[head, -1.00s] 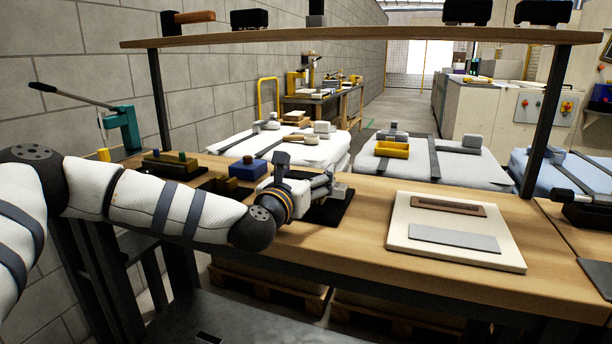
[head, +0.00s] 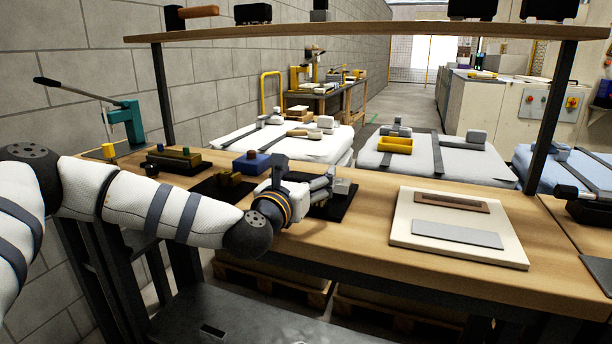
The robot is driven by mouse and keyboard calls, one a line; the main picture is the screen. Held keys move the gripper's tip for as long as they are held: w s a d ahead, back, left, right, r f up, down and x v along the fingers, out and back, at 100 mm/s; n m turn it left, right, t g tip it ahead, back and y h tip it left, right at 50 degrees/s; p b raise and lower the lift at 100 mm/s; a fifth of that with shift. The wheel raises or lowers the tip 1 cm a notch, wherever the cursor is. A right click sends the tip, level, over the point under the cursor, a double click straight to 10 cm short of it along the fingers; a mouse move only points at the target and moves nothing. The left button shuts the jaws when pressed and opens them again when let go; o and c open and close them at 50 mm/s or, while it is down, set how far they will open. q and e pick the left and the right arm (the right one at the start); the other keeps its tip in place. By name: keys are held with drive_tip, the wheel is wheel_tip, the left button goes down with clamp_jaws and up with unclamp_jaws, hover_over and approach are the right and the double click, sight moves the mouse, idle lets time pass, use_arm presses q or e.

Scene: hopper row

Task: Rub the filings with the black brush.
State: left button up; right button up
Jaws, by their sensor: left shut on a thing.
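My left gripper (head: 325,185) reaches in low over the bench. It is shut at a small grey block (head: 342,187) that sits above a flat black pad (head: 340,208). The gripper hides part of both, and I cannot tell whether the block and pad are one piece. I cannot single out the black brush with certainty. A cream board (head: 405,222) lies to the right of the gripper. It bears a brown strip (head: 452,203) with a darker middle and a flat grey plate (head: 457,234). Filings are too small to make out. My right gripper is not in view.
Left of the gripper are a brass block on a dark base (head: 230,180), a blue block with a brown knob (head: 252,160) and a teal lever press (head: 126,122). A wooden shelf (head: 370,33) spans above the bench (head: 370,245). Bare wood separates pad and board.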

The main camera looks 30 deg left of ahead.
use_arm(q)
drive_tip(key=shift+f, duration=0.35)
drive_tip(key=shift+s+r, duration=0.1)
drive_tip(key=shift+v, duration=0.8)
drive_tip(key=shift+s+d, duration=0.15)
drive_tip(key=shift+s, duration=0.1)
drive_tip(key=shift+f, duration=0.25)
drive_tip(key=shift+r, duration=0.15)
